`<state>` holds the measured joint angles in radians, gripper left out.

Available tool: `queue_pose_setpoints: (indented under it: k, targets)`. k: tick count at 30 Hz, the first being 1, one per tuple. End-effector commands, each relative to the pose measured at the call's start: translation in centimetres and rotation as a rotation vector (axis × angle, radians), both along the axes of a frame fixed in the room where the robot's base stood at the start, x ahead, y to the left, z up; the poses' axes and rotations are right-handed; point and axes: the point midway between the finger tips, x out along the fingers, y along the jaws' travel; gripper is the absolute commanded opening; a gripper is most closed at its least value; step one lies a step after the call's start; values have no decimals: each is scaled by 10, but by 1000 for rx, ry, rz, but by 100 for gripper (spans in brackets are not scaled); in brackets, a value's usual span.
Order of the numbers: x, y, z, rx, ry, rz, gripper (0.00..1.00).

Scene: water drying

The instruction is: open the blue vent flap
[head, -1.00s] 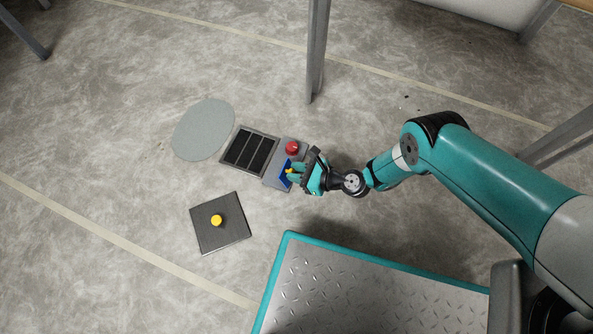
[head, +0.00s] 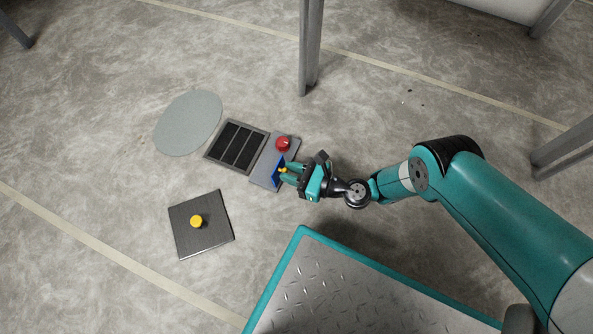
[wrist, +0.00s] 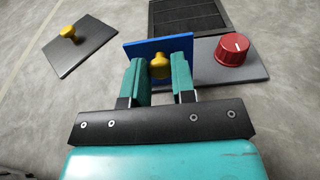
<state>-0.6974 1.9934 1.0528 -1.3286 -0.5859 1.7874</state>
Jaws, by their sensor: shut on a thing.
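The blue vent flap (head: 277,173) stands raised at a steep angle on a grey panel (head: 263,172). In the wrist view the flap (wrist: 137,52) faces me, with a yellow knob (wrist: 160,66) on it. My gripper (head: 285,171) is shut on this yellow knob, with one teal finger on each side. The fingers hide part of the flap's lower area and the panel behind it.
A red knob (head: 283,143) sits on the same panel, close to the flap. A dark slatted grille (head: 237,146) adjoins it. A dark plate (head: 215,235) with a yellow knob and a grey disc (head: 188,123) lie on open floor. A metal post (head: 309,50) stands behind.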

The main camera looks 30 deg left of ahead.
Motion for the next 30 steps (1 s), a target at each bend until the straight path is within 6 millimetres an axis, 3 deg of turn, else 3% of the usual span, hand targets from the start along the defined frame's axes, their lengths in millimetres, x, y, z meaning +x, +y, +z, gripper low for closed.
queue_pose_setpoints:
  k: [4, 5, 7, 8, 23, 26, 30]
  targets:
    - [0, 0, -2, -4, -4, 0, 0]
    - [0, 0, -2, -4, -4, 0, 31]
    - [0, 0, -1, -4, -4, 0, 47]
    - [0, 0, -1, -3, -3, -1, 50]
    - [1, -3, 0, -3, -2, -3, 50]
    - [2, -11, 3, -4, 1, -5, 50]
    - [5, -37, 10, -4, 3, -9, 50]
